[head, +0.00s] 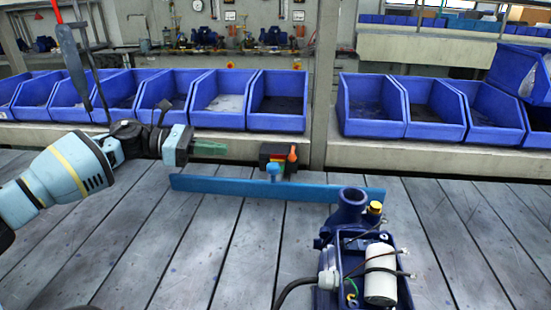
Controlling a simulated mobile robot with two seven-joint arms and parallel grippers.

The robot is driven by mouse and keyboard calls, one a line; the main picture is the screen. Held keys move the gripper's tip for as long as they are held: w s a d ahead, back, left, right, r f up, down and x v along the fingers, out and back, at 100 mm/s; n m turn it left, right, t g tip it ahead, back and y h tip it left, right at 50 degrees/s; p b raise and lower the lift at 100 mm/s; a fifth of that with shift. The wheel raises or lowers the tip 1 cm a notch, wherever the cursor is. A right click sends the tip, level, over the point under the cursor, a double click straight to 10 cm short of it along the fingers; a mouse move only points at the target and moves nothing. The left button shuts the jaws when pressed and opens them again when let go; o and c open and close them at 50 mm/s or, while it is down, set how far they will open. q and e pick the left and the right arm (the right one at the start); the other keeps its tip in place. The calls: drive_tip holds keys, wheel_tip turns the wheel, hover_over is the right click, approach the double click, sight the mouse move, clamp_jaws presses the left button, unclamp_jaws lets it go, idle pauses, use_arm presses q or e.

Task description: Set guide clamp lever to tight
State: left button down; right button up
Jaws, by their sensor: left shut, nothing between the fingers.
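The guide clamp is a small dark block (271,152) at the far edge of the slatted bench, behind the blue guide rail (225,187). An orange lever (292,154) stands up at its right side. A coloured patch of red, yellow and green shows on its front, too small to read. A light blue knob (273,170) sits in front of it, at the rail. My left gripper (218,149) comes in from the left with its greenish fingers shut and empty. It points right toward the clamp and appears apart from it. My right gripper is not in view.
A blue pump unit (350,245) with a white cylinder (380,272), yellow cap and cables stands at the front right of the bench. Blue bins (277,122) line the shelf behind. A grey post (323,80) rises right of the clamp. The bench's front left is clear.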

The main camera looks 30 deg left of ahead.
use_arm(q)
drive_tip(key=shift+d, duration=0.1)
drive_tip(key=p, duration=0.1)
approach(293, 152)
drive_tip(key=d, duration=0.3)
drive_tip(key=w+d+f, duration=0.1)
drive_tip(key=shift+w+d+f, duration=0.1)
drive_tip(key=shift+d, duration=0.1)
drive_tip(key=shift+w+d+f, duration=0.2)
drive_tip(key=shift+w+d, duration=0.15)
drive_tip(key=shift+d, duration=0.05)
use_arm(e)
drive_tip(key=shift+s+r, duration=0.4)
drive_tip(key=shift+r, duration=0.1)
use_arm(q)
drive_tip(key=shift+d+p, duration=0.1)
drive_tip(key=shift+p, duration=0.2)
drive_tip(key=shift+d+r, duration=0.1)
drive_tip(key=shift+d, duration=0.85)
drive_tip(key=shift+w+d+p, duration=0.2)
drive_tip(key=shift+d+p, duration=0.15)
drive_tip(key=shift+d, duration=0.2)
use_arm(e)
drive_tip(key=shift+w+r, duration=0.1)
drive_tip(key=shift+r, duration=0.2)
